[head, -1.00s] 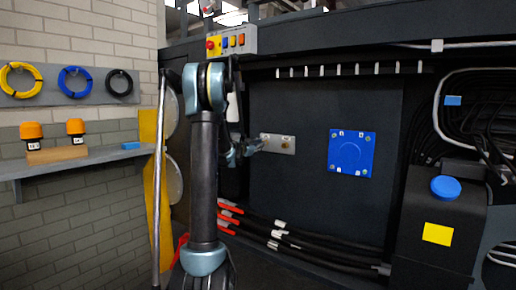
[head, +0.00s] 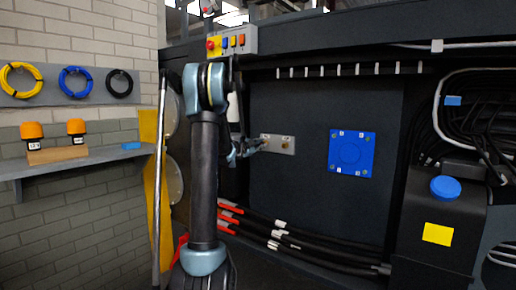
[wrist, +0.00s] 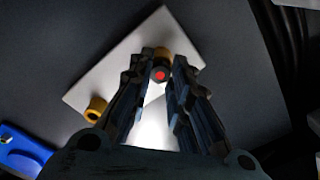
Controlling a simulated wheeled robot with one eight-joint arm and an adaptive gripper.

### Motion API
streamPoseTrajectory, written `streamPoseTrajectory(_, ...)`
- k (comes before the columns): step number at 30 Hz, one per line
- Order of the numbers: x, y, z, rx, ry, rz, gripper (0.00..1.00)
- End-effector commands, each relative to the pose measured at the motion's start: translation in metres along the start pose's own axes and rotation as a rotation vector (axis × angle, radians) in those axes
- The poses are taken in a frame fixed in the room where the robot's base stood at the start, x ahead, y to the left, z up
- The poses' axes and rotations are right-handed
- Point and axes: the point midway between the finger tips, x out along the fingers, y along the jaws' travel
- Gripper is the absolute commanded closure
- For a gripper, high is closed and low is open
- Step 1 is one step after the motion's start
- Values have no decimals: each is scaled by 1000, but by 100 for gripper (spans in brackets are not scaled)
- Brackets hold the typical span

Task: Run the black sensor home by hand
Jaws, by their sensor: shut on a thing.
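My gripper (wrist: 160,80) is shut on the black sensor (wrist: 154,79), a small dark round piece with a red centre facing the wrist camera. The sensor is in line with a brass socket (wrist: 178,50) on a pale metal plate (wrist: 120,70). How deep it sits in the socket cannot be told. A second brass socket (wrist: 95,108) on the plate is empty of my gripper. In the head view my gripper (head: 257,145) is at the left end of the plate (head: 278,149), and the sensor is too small to make out.
A blue square cover (head: 351,152) is to the right of the plate. Black cables with red sleeves (head: 232,209) run below. A black tank with a blue cap (head: 446,187) is at the right. A shelf (head: 90,161) with orange-capped items is at the left.

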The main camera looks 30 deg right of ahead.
Motion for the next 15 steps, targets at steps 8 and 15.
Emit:
streamPoseTrajectory(8, 2, -2, 0, 119, 0, -2, 100)
streamPoseTrajectory(15, 2, -2, 0, 117, 0, -2, 64)
